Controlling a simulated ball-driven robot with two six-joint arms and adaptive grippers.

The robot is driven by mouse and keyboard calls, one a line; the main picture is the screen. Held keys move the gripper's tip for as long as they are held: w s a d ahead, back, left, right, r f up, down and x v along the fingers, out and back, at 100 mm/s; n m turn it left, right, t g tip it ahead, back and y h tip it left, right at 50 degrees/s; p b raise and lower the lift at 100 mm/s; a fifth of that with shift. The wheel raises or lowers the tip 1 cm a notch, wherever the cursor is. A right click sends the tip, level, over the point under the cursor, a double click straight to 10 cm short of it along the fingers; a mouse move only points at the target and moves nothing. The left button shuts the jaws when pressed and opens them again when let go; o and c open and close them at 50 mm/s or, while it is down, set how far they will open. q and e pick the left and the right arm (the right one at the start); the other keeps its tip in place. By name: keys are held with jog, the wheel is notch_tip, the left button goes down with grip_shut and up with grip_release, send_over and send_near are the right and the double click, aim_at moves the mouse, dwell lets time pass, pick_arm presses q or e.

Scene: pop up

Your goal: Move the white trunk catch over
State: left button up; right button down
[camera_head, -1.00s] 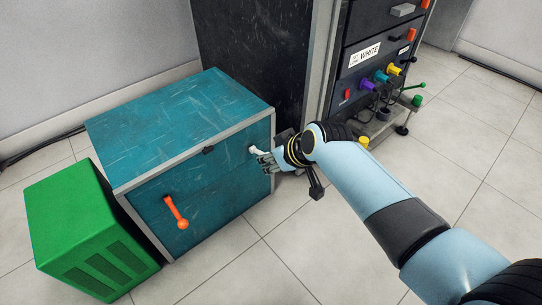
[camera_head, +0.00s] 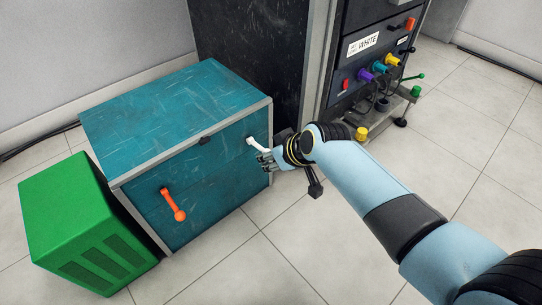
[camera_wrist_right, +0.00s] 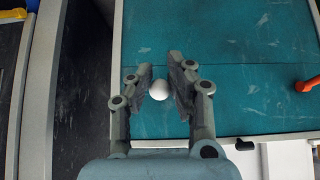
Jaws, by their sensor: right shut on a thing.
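The teal trunk (camera_head: 210,165) stands on the floor with a grey-edged lid. Its white catch (camera_head: 256,145) is on the front face near the right end and slants down to the right. My right gripper (camera_head: 268,160) is at the catch's lower end, shut on it. In the right wrist view the catch's round white end (camera_wrist_right: 158,90) shows between the two fingers of the right gripper (camera_wrist_right: 160,82). The orange catch (camera_head: 173,205) hangs on the left of the front, slanting down; it also shows in the wrist view (camera_wrist_right: 307,86). My left gripper is out of view.
A green vented box (camera_head: 85,225) stands close to the trunk's left side. A dark cabinet (camera_head: 365,70) with a "WHITE" label, coloured knobs and levers stands behind and to the right. A small black lock piece (camera_head: 205,140) sits mid-front. The tiled floor in front is clear.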

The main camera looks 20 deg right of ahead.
jog(key=shift+d+f+b, duration=0.1)
jog(key=shift+f+b, duration=0.25)
jog(key=shift+f, duration=0.45)
jog(key=shift+w+f, duration=0.1)
jog(key=shift+f, duration=0.05)
jog(key=shift+w+d+f+b, duration=0.1)
jog(key=shift+w+f+b, duration=0.05)
jog(key=shift+f+b, duration=0.45)
jog(key=shift+f, duration=0.1)
jog(key=c, duration=1.4)
grip_release()
